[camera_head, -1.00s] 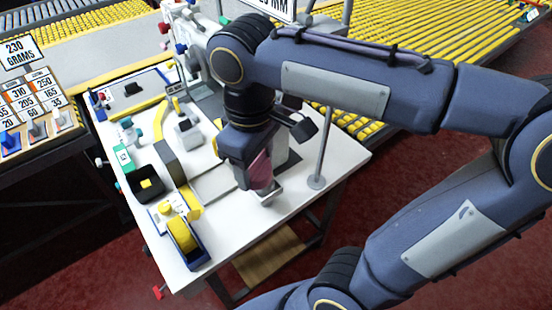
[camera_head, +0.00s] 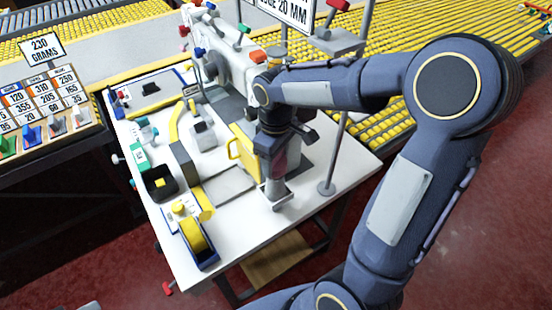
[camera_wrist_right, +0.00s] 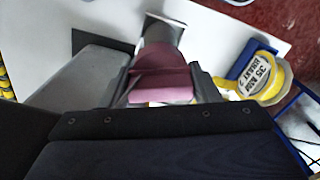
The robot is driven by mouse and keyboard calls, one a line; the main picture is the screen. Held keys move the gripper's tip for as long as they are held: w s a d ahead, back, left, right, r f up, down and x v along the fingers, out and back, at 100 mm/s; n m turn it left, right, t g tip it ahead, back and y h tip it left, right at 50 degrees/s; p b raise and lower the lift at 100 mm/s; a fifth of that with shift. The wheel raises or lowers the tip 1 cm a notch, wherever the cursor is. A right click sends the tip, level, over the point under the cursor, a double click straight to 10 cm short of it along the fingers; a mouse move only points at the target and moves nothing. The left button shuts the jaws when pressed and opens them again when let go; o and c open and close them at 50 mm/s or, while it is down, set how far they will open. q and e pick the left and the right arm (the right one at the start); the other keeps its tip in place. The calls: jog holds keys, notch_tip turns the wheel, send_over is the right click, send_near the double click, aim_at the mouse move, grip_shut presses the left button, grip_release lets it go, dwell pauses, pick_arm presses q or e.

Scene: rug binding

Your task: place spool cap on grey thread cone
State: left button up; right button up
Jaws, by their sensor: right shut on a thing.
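My right gripper (camera_head: 280,150) points down over the front right of the white table. It is shut on a maroon piece, which looks like the spool cap. In the right wrist view the maroon piece (camera_wrist_right: 163,82) sits between the fingers. A grey upright piece (camera_head: 273,190), likely the grey thread cone, stands just below it on the table. In the right wrist view the grey piece (camera_wrist_right: 161,33) shows just beyond the maroon one, roughly in line with it. I cannot tell whether the two touch. My left gripper is not in view.
A blue dispenser with a yellow roll (camera_head: 195,237) stands at the front left of the table (camera_head: 235,238). A black tray (camera_head: 159,184) lies further back. A yellow frame (camera_head: 236,150) is behind my gripper. A grey post (camera_head: 333,160) stands to its right.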

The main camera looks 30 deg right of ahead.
jog(key=shift+f, duration=0.35)
jog(key=shift+f+b, duration=0.4)
jog(key=shift+f, duration=0.15)
jog(key=shift+f, duration=0.1)
jog(key=o, duration=1)
jog(key=shift+c, duration=0.2)
